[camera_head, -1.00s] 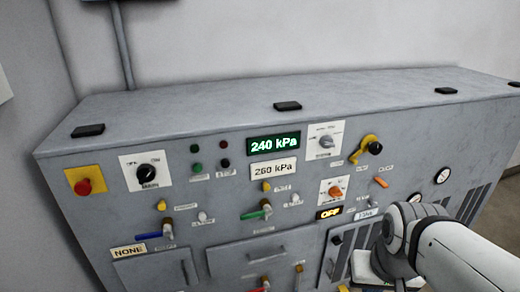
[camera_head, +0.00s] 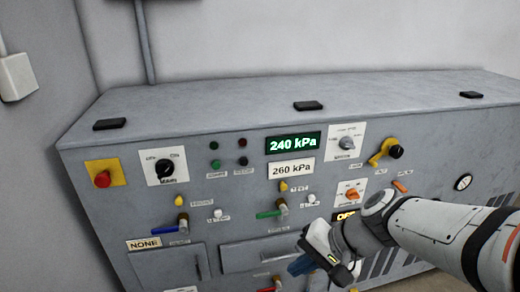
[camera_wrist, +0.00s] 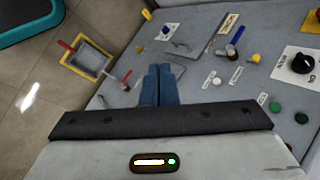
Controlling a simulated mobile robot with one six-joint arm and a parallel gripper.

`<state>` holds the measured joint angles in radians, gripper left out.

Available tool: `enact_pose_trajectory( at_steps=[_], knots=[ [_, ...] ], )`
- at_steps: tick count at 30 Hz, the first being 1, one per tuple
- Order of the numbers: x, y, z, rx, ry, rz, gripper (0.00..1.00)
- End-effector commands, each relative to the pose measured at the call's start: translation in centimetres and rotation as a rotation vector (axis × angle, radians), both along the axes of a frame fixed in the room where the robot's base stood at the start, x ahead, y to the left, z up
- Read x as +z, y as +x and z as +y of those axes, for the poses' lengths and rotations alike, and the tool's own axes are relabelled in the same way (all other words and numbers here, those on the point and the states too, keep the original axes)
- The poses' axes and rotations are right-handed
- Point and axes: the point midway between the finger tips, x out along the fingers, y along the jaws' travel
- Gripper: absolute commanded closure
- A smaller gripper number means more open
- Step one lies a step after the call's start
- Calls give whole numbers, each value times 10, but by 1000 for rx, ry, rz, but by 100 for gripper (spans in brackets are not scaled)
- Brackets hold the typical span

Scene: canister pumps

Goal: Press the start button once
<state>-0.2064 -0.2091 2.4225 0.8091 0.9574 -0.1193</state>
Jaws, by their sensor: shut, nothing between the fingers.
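The start button appears to be the small green button (camera_head: 214,163) on the left half of the grey panel, below a dark green lamp (camera_head: 214,145); its label is too small to read. A dark button (camera_head: 243,161) sits to its right. The green button also shows at the right of the wrist view (camera_wrist: 275,107). My gripper (camera_head: 299,265) is low in front of the panel, right of and below the green button and apart from it. Its blue fingers (camera_wrist: 158,85) are together and empty.
A red mushroom button (camera_head: 102,179) on a yellow plate and a black knob (camera_head: 165,171) are left of the green button. Valves with a blue handle (camera_head: 165,231) and green handle (camera_head: 270,213) stick out below. Displays read 240 kPa (camera_head: 293,143) and 260 kPa (camera_head: 291,169).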

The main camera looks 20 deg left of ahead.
Motion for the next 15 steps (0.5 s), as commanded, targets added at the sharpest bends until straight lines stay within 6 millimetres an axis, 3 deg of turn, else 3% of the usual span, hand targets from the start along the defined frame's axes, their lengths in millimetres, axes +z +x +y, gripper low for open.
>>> enact_pose_trajectory(
  at_steps=[3,9,15],
  knots=[
    [10,14,56,-56,209,102,100],
    [31,49,134,-209,535,248,100],
    [39,90,181,-388,769,344,100]
  ],
)
